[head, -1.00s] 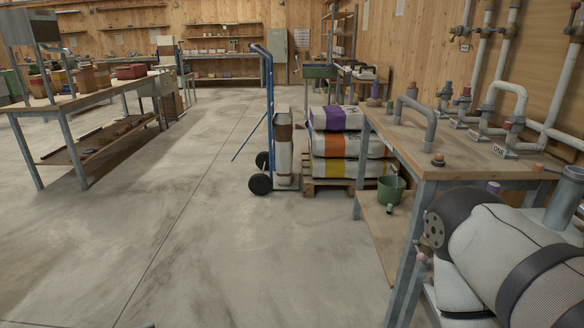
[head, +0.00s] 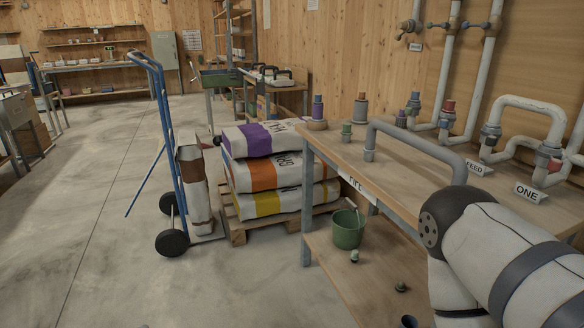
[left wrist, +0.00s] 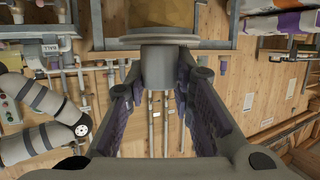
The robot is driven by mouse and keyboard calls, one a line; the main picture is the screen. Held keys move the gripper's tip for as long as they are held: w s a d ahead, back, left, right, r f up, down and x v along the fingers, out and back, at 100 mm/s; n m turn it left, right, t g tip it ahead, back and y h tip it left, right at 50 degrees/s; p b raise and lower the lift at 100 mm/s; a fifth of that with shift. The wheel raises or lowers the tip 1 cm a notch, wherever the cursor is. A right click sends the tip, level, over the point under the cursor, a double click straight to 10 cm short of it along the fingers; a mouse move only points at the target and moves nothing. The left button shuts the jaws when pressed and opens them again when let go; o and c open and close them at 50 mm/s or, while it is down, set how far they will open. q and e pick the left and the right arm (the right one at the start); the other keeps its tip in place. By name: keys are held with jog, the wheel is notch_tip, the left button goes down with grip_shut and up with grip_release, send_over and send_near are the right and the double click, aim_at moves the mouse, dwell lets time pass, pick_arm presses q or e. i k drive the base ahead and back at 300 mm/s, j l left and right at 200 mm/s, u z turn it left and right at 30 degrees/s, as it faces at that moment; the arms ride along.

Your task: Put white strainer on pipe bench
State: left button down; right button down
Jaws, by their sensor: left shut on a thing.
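A wide round rim and a yellow-brown part show above the stub. I take it for the white strainer, but its full shape is cut off. Neither it nor my left gripper shows in the head view. The pipe bench (head: 412,180) is a wooden-topped bench at the right, with a label on its front edge. My right arm covers its near right part. My right gripper is out of view.
A grey bent pipe (head: 415,137) arches over the bench top, with several capped fittings behind it. A green bucket (head: 347,229) stands on the lower shelf. A blue hand truck (head: 172,150) and stacked sacks (head: 262,172) stand to the left. Floor farther left is clear.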

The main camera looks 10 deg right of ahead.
aim_at(403, 148)
jog(key=i+j+z, duration=0.2)
jog(key=z, duration=0.2)
jog(key=i+j+z, duration=0.6)
jog(key=z, duration=0.15)
jog(key=i+j+z, duration=0.15)
jog(key=j+z, duration=0.2)
jog(key=j, duration=0.15)
jog(key=i+j+z, duration=0.1)
jog(key=j+z, duration=0.65)
jog(key=j, duration=0.15)
